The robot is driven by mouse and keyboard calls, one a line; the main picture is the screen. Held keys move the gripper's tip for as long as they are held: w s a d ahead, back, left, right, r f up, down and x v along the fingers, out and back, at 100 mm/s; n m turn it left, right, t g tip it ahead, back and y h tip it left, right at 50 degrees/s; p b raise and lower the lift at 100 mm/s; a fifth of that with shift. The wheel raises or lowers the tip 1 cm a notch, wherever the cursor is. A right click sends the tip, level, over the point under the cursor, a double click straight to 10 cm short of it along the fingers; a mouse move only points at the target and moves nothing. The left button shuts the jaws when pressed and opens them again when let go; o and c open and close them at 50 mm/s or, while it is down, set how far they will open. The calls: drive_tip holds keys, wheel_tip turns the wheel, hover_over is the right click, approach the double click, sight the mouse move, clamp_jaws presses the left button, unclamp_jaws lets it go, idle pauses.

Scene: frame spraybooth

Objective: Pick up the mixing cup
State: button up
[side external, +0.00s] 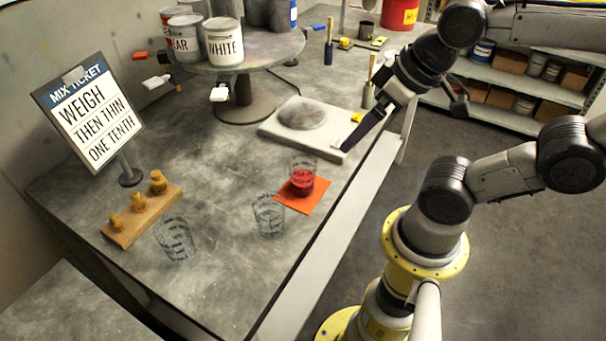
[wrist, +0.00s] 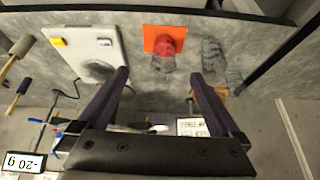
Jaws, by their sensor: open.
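Three clear cups with dark markings stand on the grey bench. One cup with red content (side external: 302,180) is on an orange square (side external: 318,200); it also shows in the wrist view (wrist: 167,48). An empty-looking cup (side external: 268,216) stands just in front of the square, and another (side external: 175,240) stands farther left, near the wooden weight block. These two also show in the wrist view, the nearer (wrist: 212,55) and the farther (wrist: 235,80). My gripper (side external: 347,146) is open and empty, above the scale's right edge. Its spread fingers show in the wrist view (wrist: 159,75), apart from all cups.
A white scale (side external: 340,125) with a round pan lies behind the orange square. A wooden block with brass weights (side external: 140,213) and a mix ticket sign (side external: 90,115) stand left. A round stand (side external: 245,95) holds paint cans behind. The bench's front middle is clear.

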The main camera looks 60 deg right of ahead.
drive_tip(key=m, duration=0.2)
drive_tip(key=m+g+y, duration=0.3)
drive_tip(key=m+y, duration=0.1)
drive_tip(key=m, duration=1.3)
hover_over(295, 188)
drive_tip(key=s+d, duration=0.3)
drive_tip(key=s, duration=0.1)
drive_tip(key=w+d+f+m+g, duration=0.1)
drive_tip(key=w+d+f+m, duration=0.1)
drive_tip(key=d+f+m, duration=0.15)
drive_tip(key=shift+n, duration=0.35)
drive_tip(key=x, duration=1.4)
drive_tip(key=shift+a, duration=0.2)
drive_tip(key=shift+c, duration=0.2)
drive_tip(key=c, duration=1.4)
